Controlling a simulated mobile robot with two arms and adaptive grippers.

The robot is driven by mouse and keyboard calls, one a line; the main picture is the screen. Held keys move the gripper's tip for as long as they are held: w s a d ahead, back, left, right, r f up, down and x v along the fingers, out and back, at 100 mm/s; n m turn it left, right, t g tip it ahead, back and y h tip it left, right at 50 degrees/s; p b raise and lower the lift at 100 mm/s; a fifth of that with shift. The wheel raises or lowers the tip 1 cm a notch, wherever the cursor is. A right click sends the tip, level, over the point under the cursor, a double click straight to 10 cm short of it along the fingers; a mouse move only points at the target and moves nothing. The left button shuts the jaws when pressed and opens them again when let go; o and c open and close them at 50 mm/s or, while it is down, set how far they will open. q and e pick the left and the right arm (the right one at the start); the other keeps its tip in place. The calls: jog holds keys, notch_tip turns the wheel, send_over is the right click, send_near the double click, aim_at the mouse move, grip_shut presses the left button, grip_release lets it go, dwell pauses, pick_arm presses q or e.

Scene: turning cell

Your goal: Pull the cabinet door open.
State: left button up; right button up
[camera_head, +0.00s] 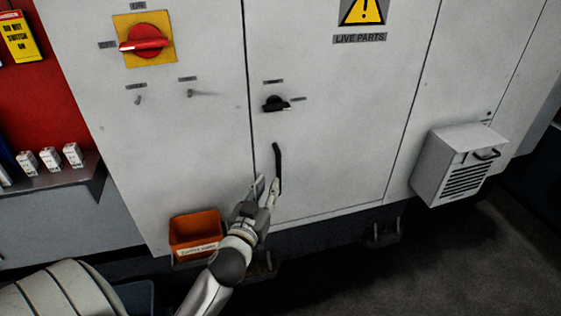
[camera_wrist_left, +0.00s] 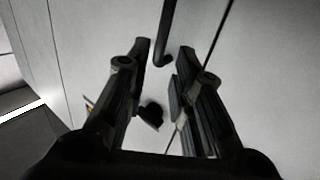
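The light grey cabinet door (camera_head: 340,130) stands flush with the cabinet front. Its black bar handle (camera_head: 278,165) is upright near the door's left seam. In the left wrist view the handle (camera_wrist_left: 167,30) comes down from the top, its end showing between the fingertips. My left gripper (camera_head: 267,187) is at the lower end of the handle. In the left wrist view its two fingers (camera_wrist_left: 164,50) are apart, with the handle unclamped; I cannot tell whether they touch it. My right gripper is not in view.
A black rotary knob (camera_head: 276,103) sits above the handle. A red switch (camera_head: 145,39) is on the left panel. An orange bin (camera_head: 195,234) hangs low to the left of my gripper. A vented box (camera_head: 460,165) juts out at right. Dark floor (camera_head: 440,260) is open at lower right.

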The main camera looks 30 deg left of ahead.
aim_at(277, 165)
pick_arm(q)
jog(key=x, duration=0.2)
jog(key=p+x, duration=0.1)
jog(key=x, duration=0.1)
jog(key=shift+w+a+r, duration=0.2)
jog(key=shift+a+r, duration=0.05)
jog(key=shift+a, duration=0.05)
jog(key=p+x, duration=0.1)
jog(key=x, duration=0.4)
jog(key=shift+d+f, duration=0.15)
jog(key=shift+f, duration=0.05)
jog(key=shift+w+a+p, duration=0.2)
jog(key=shift+w+p, duration=0.1)
jog(key=shift+w, duration=0.3)
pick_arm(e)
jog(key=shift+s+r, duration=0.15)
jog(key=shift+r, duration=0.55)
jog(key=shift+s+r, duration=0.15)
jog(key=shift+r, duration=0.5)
pick_arm(q)
grip_shut()
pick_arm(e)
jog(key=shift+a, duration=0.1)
